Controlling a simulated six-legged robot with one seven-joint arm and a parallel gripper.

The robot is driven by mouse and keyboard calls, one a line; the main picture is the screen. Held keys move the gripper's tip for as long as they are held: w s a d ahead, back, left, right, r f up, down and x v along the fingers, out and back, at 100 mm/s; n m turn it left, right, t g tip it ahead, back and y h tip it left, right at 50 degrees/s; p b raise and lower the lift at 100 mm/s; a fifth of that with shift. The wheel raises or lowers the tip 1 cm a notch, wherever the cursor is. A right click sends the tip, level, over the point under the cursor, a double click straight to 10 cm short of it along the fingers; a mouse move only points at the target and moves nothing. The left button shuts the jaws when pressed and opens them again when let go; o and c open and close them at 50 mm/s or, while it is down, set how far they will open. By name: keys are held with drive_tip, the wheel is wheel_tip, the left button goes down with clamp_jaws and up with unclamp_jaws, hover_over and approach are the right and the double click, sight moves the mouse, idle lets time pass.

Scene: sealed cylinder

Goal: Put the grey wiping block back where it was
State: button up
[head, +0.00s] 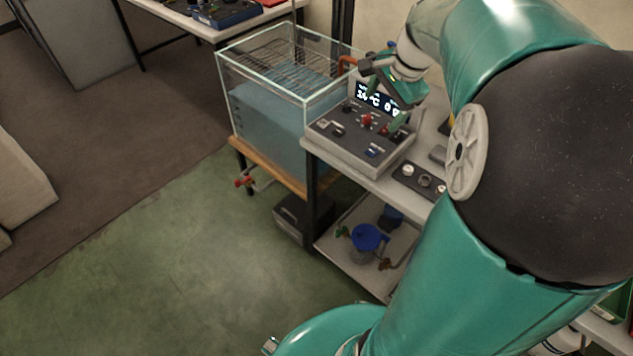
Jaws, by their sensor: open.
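My gripper (391,104) is at the far end of my teal arm, over the grey control box with the lit display. It is open, with its fingers close to the box's sloped top; I cannot tell whether they touch it. Nothing clearly shows between the fingers.
The control box (345,143) carries a red knob (367,120) and switches. A glass water tank (265,115) with a wire rack stands to its left. A dark panel with round knobs (423,180) sits at the bench's front. A lower shelf (345,250) holds a blue-topped vessel. Green floor is clear at left.

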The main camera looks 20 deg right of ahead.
drive_tip(key=s+a+n+t, duration=0.1)
drive_tip(key=s+a+n, duration=0.6)
drive_tip(key=a, duration=0.4)
drive_tip(key=s+a+n+t, duration=0.1)
drive_tip(key=s+a+n, duration=0.6)
drive_tip(key=a+n, duration=0.3)
drive_tip(key=shift+a+r+h, duration=0.3)
drive_tip(key=shift+a, duration=0.2)
drive_tip(key=shift+s, duration=0.15)
drive_tip(key=c, duration=0.9)
drive_tip(key=shift+d, duration=0.2)
